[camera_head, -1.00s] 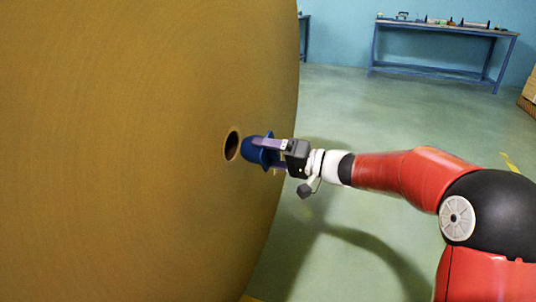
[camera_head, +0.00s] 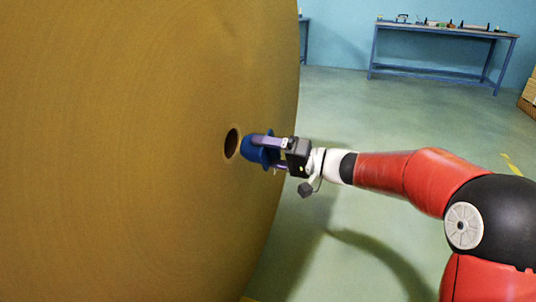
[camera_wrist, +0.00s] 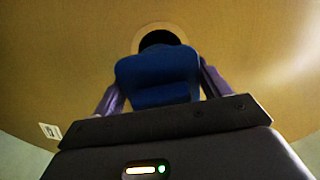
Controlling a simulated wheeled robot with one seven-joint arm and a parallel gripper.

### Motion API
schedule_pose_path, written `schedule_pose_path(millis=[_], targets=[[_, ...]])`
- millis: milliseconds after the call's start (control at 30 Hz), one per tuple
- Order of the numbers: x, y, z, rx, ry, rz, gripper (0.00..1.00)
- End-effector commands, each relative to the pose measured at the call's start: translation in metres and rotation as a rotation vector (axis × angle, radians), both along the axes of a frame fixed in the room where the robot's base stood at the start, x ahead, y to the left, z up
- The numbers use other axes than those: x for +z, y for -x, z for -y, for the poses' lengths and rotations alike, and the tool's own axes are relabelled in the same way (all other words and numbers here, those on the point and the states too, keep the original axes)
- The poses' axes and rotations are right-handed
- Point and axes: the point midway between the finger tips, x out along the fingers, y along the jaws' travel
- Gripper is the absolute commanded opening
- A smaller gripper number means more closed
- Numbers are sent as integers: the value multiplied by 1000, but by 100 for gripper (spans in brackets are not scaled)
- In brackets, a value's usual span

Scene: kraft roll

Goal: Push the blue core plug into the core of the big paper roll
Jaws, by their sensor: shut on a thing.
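The big paper roll (camera_head: 120,150) fills the left of the head view, its flat brown end facing my arm. Its core (camera_head: 231,143) is a dark round hole with a pale rim; in the wrist view the core (camera_wrist: 160,38) shows just beyond the plug. My gripper (camera_head: 268,150) is shut on the blue core plug (camera_head: 251,150), with a purple finger on each side of it. The plug (camera_wrist: 158,75) points at the roll, just right of the hole in the head view, and appears outside it. In the wrist view the plug hides the lower part of the hole.
A blue workbench (camera_head: 445,29) with small items stands at the back wall. Cardboard-coloured boxes (camera_head: 530,92) are at the far right edge. The green floor (camera_head: 370,120) between the roll and the bench is clear.

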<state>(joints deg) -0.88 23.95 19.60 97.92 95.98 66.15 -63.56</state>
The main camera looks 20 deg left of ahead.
Motion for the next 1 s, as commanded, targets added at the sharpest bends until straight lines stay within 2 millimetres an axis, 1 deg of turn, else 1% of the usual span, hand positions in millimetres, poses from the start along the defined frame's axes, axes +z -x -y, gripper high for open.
schedule_pose_path(millis=[567, 1000], targets=[[0, 0, -1, 1, -1, 0, 51], [0, -1, -13, 0, 0, 1, 51]])
